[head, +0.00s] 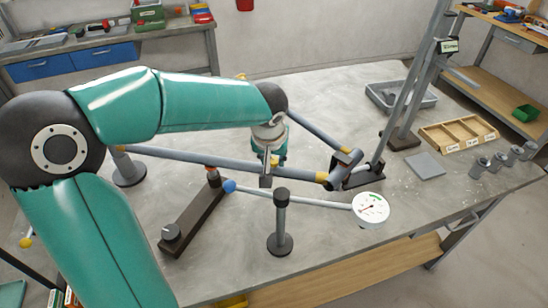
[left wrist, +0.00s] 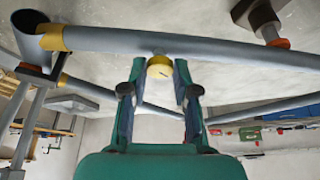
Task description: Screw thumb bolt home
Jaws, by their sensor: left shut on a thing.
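The thumb bolt shows in the left wrist view as a yellow round head (left wrist: 159,70) with a short shank at a grey frame tube (left wrist: 230,45). My left gripper (left wrist: 160,64) has one finger on each side of that head and is shut on it. In the head view my left gripper (head: 268,158) points down at the long grey tube (head: 220,162) of the frame, and the bolt is hidden there. How deep the bolt sits cannot be told. My right gripper is in neither view.
A white dial gauge (head: 371,207) on a thin rod with a blue ball end (head: 229,186) lies in front of the frame. A wooden divided tray (head: 458,133), a grey bin (head: 402,98) and several small cylinders are at the right.

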